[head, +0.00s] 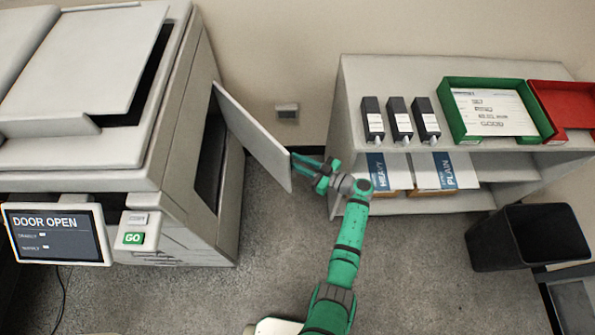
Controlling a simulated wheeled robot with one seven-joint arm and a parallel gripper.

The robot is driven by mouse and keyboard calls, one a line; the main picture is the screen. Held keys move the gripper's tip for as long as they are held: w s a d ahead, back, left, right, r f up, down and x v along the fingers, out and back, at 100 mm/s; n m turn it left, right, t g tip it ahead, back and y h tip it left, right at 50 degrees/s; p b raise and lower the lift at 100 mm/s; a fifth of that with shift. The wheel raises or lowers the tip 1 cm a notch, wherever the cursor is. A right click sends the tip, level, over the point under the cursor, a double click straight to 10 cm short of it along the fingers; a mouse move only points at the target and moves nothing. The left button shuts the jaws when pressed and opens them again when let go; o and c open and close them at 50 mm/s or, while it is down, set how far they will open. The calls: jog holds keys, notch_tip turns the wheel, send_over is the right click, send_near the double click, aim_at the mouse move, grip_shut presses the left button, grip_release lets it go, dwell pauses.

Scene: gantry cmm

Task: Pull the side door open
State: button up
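The side door (252,135) is a thin pale panel on the right side of the large grey copier (185,130). It stands swung out from the body, and a dark opening (211,155) shows behind it. The copier's screen (55,234) reads "DOOR OPEN". My green gripper (298,164) is at the door's free outer edge, with its fingertips pointing left toward the panel. A gap shows between the fingers, so it looks open. I cannot tell whether a fingertip touches the door or reaches behind it.
A grey shelf (390,80) stands close on the right, bearing dark cartridges (400,120), a green tray (455,125) and a red tray (570,85). Paper packs lie on its lower level. A black bin (535,235) stands at the right.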

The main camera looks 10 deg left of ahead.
jog(key=s+d+r+t+y, duration=0.1)
jog(key=s+d+r, duration=0.1)
jog(key=s+r, duration=0.8)
jog(key=shift+d+r, duration=0.25)
jog(key=shift+d, duration=0.05)
jog(key=shift+c, duration=0.7)
